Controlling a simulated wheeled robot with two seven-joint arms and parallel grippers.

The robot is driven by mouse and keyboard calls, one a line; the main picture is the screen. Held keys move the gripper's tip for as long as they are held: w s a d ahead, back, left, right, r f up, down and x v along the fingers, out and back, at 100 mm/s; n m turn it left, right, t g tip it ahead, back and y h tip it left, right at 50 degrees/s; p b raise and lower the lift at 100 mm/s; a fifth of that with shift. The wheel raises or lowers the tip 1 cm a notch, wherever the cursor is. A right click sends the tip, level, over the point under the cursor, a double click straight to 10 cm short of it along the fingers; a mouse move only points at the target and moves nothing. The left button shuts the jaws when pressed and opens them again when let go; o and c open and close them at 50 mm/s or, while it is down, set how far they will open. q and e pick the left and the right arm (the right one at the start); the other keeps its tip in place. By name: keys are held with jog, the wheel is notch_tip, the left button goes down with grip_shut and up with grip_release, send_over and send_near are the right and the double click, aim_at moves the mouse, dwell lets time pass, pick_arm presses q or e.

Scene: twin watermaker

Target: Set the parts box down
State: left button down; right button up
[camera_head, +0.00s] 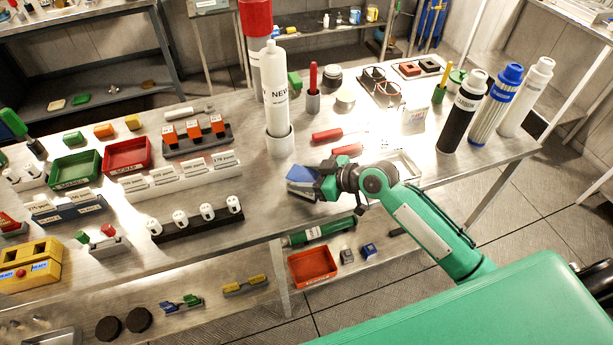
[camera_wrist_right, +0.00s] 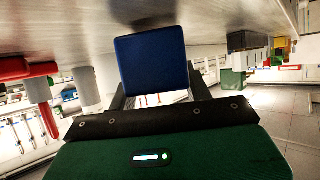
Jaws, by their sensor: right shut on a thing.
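The parts box appears to be the blue box (camera_head: 303,175) at the front part of the metal bench, right of the tall white cylinder. My right gripper (camera_head: 322,184) is shut on it, coming in from the right. In the right wrist view the blue box (camera_wrist_right: 152,60) fills the space between the two dark fingers, its flat blue face towards the camera. The gripper hides part of the box in the head view. I cannot tell whether its underside touches the bench top. My left gripper is not in view.
The white cylinder (camera_head: 274,90) stands in a cup left of the box. Red-handled tools (camera_head: 328,134) lie just behind it, and a flat metal tray (camera_head: 402,166) is to its right. The bench (camera_head: 262,210) is bare to its left. A red bin (camera_head: 312,266) sits on the lower shelf.

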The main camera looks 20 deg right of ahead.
jog(key=shift+f, duration=0.25)
jog(key=shift+f, duration=0.15)
jog(key=o, duration=1.1)
